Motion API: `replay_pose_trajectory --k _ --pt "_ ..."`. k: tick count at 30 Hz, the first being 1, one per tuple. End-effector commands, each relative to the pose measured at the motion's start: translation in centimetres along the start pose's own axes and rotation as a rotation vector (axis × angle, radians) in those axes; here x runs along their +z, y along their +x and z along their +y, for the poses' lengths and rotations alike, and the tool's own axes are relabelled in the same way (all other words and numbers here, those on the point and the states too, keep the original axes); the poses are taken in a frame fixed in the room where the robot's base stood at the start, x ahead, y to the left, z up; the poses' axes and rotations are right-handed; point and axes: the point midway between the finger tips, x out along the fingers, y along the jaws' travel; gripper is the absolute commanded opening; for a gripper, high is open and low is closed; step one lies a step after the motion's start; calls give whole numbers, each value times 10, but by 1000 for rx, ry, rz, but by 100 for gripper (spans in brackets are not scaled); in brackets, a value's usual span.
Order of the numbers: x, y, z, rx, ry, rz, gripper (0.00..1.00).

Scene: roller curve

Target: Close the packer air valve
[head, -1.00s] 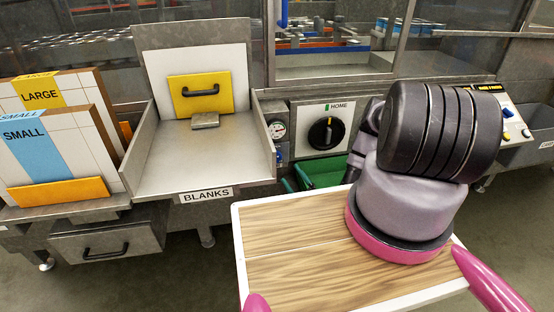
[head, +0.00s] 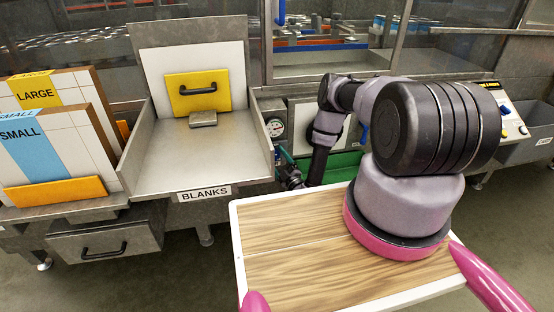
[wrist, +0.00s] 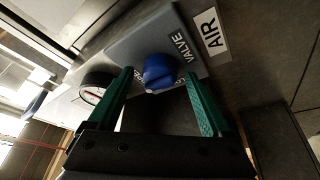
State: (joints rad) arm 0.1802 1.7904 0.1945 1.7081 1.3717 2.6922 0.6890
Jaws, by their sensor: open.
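The air valve's blue knob (wrist: 160,72) sits on a grey plate (wrist: 135,40) marked VALVE, beside a white AIR label (wrist: 211,30) in the wrist view. My gripper (wrist: 160,76) is open, with one green finger on each side of the knob's outline. No contact with the knob shows, and the remaining depth is hard to tell. In the head view my gripper (head: 287,160) is low, right of the blanks tray and under the pressure gauge (head: 275,128). The knob is mostly hidden there by the gripper.
The metal blanks tray (head: 160,172) stands just left of my gripper. SMALL (head: 35,150) and LARGE (head: 45,92) cartons are further left. A control panel with buttons (head: 508,115) is at right. My arm covers most of the HOME dial panel.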

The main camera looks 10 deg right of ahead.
Motion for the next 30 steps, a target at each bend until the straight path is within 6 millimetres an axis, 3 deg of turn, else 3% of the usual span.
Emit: replay_pose_trajectory --k 5,6,12,13,23,30 --pt "0 0 0 0 0 0 83" --pt "0 0 0 0 0 0 79" --pt "0 0 0 0 0 0 3" --pt "0 0 0 0 0 0 0" --pt "0 0 1 -19 -47 0 0" --pt "0 0 2 -76 -186 2 0"
